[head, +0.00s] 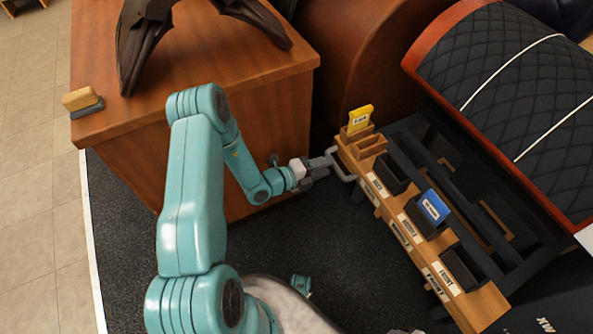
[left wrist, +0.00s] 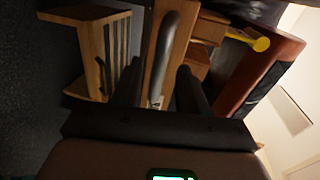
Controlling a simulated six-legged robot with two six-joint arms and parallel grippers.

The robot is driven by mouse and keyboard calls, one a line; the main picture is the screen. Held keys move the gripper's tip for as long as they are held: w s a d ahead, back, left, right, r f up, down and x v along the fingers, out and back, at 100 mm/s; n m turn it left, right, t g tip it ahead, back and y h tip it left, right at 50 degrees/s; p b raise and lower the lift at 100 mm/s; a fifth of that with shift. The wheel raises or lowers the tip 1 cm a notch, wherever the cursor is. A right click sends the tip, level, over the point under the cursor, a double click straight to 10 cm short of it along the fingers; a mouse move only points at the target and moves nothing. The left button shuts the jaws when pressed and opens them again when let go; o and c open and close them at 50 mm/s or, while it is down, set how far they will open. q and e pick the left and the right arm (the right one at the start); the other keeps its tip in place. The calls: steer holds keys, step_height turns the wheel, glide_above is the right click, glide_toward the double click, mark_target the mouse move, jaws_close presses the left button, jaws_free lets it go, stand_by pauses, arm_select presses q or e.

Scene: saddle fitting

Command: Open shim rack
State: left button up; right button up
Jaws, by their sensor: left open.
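The wooden shim rack (head: 409,228) runs diagonally at the right, with white labels along its front and top. A grey bar handle (head: 345,172) sticks out at its far left end. My left gripper (head: 327,162) is at this handle, with its fingers open. In the left wrist view the handle (left wrist: 163,60) lies between the two open fingers (left wrist: 158,90); I cannot tell whether they touch it. A yellow labelled piece (head: 360,118) stands in the wooden slots at the rack's far end. A blue labelled piece (head: 432,206) sits in a black bin. My right gripper is not in view.
A wooden cabinet (head: 280,122) stands behind my left arm, with a dark forked object (head: 147,45) and a tan-and-grey block (head: 84,101) on top. A black quilted pad with a red-brown edge (head: 520,75) rises behind the rack. Dark floor (head: 345,250) is clear before the rack.

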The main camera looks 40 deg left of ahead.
arm_select(q)
steer(key=p+v, duration=0.2)
steer(key=v, duration=1)
steer(key=shift+s, duration=0.1)
